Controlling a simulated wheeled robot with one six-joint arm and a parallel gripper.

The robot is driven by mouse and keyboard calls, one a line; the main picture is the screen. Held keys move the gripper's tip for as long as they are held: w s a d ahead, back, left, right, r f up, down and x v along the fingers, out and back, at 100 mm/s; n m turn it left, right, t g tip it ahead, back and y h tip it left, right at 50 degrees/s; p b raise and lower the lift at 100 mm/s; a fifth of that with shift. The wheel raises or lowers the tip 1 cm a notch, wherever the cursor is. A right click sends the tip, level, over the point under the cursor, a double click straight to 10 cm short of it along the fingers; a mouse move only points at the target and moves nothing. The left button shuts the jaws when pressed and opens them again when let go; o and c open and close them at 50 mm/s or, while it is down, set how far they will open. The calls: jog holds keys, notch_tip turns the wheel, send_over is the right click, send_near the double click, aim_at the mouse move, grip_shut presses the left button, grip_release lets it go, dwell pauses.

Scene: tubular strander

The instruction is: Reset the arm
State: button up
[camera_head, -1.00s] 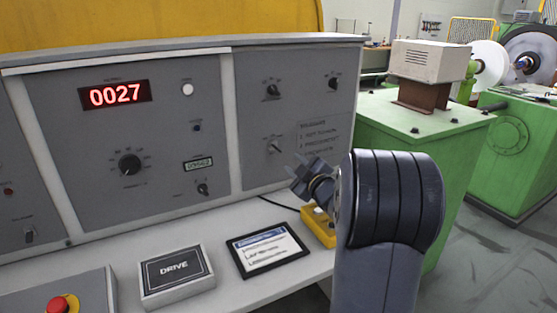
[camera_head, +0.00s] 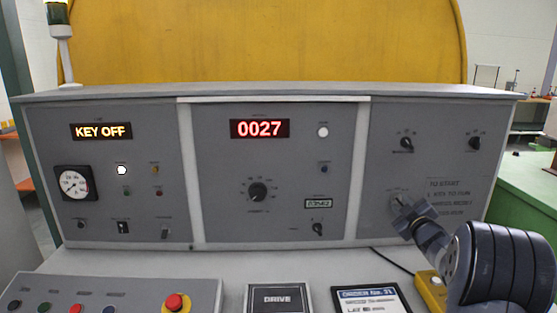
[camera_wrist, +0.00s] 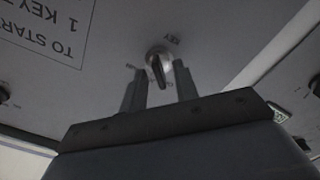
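My gripper (camera_head: 408,216) is at the right panel of the grey control desk, in front of the key switch (camera_head: 398,200). In the wrist view my gripper (camera_wrist: 160,88) is open, one finger on each side of the dark key (camera_wrist: 158,70) in its round metal switch. Gaps show between the key and both fingers. In the head view my gripper partly hides the switch. The amber display (camera_head: 101,131) reads "KEY OFF".
The red counter (camera_head: 260,129) reads 0027. A red emergency button (camera_head: 174,304) stands on the front left box. The DRIVE box (camera_head: 278,299) and a tablet-like order screen (camera_head: 370,300) lie on the desk. A yellow box (camera_head: 431,288) sits beside my arm.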

jog(key=shift+s+f, duration=0.1)
jog(key=shift+s, duration=0.2)
jog(key=s+b, duration=0.2)
jog(key=s, duration=0.8)
jog(key=shift+m, duration=0.8)
jog(key=w+p, duration=0.1)
jog(key=w, duration=0.2)
jog(key=w+p, duration=0.2)
jog(key=w, duration=0.2)
jog(key=w+p, duration=0.1)
jog(key=w, duration=0.2)
jog(key=shift+w+r, duration=0.25)
jog(key=shift+r, duration=0.1)
jog(key=m+p, duration=0.2)
jog(key=p, duration=0.2)
jog(key=shift+m+p, duration=0.35)
jog(key=shift+m, duration=0.05)
jog(key=m+p, duration=0.4)
jog(key=p, duration=0.4)
jog(key=shift+d, duration=0.1)
jog(key=s+b, duration=0.3)
jog(key=s, duration=0.7)
jog(key=shift+s+d+f+m, duration=0.2)
jog(key=shift+s+f+m, duration=0.05)
jog(key=shift+s+m, duration=0.1)
